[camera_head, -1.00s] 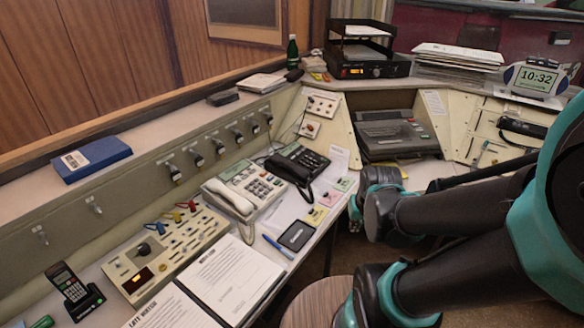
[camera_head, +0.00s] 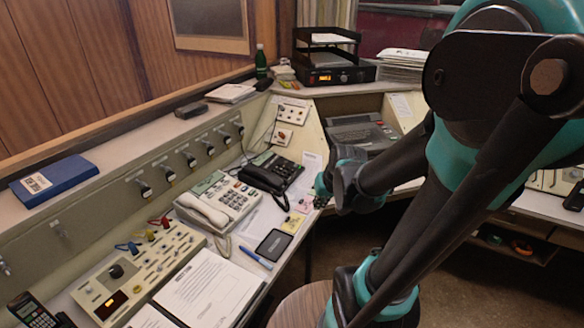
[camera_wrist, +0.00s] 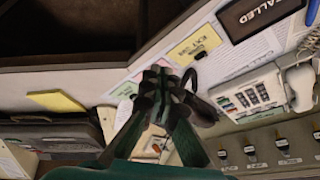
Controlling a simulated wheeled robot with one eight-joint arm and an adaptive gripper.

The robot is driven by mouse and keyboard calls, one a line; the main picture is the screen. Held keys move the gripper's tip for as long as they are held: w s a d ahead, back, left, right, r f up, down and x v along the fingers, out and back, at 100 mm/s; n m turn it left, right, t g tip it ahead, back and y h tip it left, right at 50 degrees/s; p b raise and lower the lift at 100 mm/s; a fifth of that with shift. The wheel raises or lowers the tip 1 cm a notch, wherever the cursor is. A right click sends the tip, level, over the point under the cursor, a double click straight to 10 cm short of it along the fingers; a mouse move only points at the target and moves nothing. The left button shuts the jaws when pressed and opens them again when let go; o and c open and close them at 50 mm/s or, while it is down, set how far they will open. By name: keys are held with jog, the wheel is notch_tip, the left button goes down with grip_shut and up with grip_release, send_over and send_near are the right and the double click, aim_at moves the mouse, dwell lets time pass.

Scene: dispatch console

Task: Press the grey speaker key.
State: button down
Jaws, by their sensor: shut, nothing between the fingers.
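I cannot pick out a grey speaker key at this size. A cream desk phone (camera_head: 232,196) with a white handset (camera_head: 203,213) stands on the desk. A black phone (camera_head: 284,169) with a black handset (camera_head: 262,180) stands just behind it. In the wrist view my gripper (camera_wrist: 174,84) is shut and empty. The cream phone (camera_wrist: 248,98) lies right of the fingers there; the black phone is largely hidden behind them.
A key panel (camera_head: 140,272) and a white document (camera_head: 208,290) are nearer. A grey machine (camera_head: 355,135) stands beyond. A round stool (camera_head: 302,306) is below.

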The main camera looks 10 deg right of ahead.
jog(key=w+a+r+m+t+y, duration=0.1)
jog(key=w+r, duration=0.1)
jog(key=w, duration=0.6)
jog(key=w+a+r+t+y, duration=0.1)
jog(key=w+r, duration=0.1)
jog(key=w, duration=0.6)
jog(key=m+t+y, duration=0.2)
send_over(296, 165)
jog(key=s+d, duration=0.2)
jog(key=shift+w+r, duration=0.1)
jog(key=shift+r, duration=0.35)
jog(key=shift+f, duration=0.1)
jog(key=shift+w+a+f, duration=0.15)
jog(key=shift+f, duration=1.3)
jog(key=shift+w+a+f, duration=0.1)
jog(key=shift+a+f, duration=0.1)
jog(key=shift+f, duration=1.2)
jog(key=shift+w+a+f, duration=0.15)
jog(key=shift+f, duration=1.3)
jog(key=shift+f, duration=0.1)
jog(key=shift+f, duration=0.3)
jog(key=shift+a+f, duration=0.1)
jog(key=shift+f, duration=0.2)
jog(key=shift+r, duration=0.75)
